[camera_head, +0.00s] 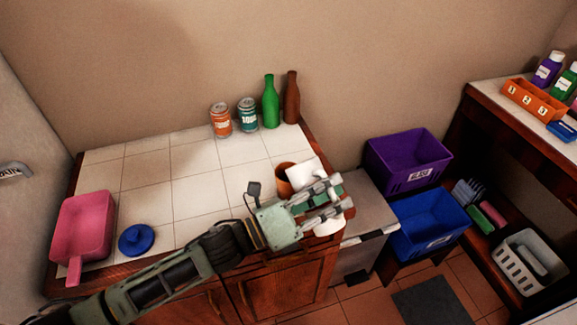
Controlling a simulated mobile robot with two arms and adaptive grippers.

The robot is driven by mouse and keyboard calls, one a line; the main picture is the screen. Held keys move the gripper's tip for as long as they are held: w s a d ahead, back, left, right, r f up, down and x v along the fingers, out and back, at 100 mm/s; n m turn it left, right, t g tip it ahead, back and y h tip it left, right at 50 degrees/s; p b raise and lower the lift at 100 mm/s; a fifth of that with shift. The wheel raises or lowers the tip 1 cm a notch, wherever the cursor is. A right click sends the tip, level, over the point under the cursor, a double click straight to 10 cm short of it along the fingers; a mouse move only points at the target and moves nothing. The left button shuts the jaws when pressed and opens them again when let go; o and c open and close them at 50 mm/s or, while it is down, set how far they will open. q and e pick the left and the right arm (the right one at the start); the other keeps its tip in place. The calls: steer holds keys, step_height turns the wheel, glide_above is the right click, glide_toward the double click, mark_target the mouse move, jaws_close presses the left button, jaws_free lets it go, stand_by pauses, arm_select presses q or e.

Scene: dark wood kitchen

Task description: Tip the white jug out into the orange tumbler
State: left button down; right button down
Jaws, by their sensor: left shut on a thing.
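My left gripper (332,202) reaches in from the left over the counter's right end and is shut on the white jug (305,171). The jug is largely hidden behind the fingers; a white part shows above them and another white patch shows below. It looks tilted, with its upper part beside the orange tumbler (283,182). The tumbler stands on the tiled counter, partly covered by the jug and my gripper. I cannot tell whether the jug touches it or whether anything is flowing. My right gripper is out of view.
A pink pan (84,225) and a blue lid-like object (136,240) are on the left of the counter (197,190). Cans (221,120) and bottles (270,102) stand at the back. Purple (408,170) and blue (425,232) bins stand to the right. The counter's middle is clear.

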mark_target(318, 170)
arm_select(q)
steer(key=r+n+p, duration=0.1)
steer(key=r+n, duration=0.1)
steer(key=w+r+n+p, duration=0.1)
steer(key=shift+a+r+t+p, duration=0.2)
steer(key=shift+a+t+p, duration=0.1)
steer(key=shift+w+a+r+n+t+p, duration=0.3)
steer(key=shift+w+r+n+t+p, duration=0.15)
steer(key=shift+r+n+p, duration=0.45)
steer(key=shift+w+a+r+n+t+y, duration=0.15)
steer(key=shift+w+a+r+n, duration=0.2)
steer(key=shift+w+n, duration=0.25)
steer(key=shift+w+a+r+n+t+y, duration=0.1)
steer(key=shift+w+a+r+n+y, duration=0.1)
steer(key=shift+w+a+n, duration=0.3)
steer(key=shift+w+d+r, duration=0.1)
steer(key=shift+w+a+r+n+t+p, duration=0.45)
steer(key=shift+w+r+n+p, duration=0.25)
steer(key=shift+n, duration=0.5)
stand_by(0.4)
steer(key=shift+w+a+f, duration=0.1)
steer(key=shift+w+f, duration=0.05)
steer(key=shift+w, duration=0.05)
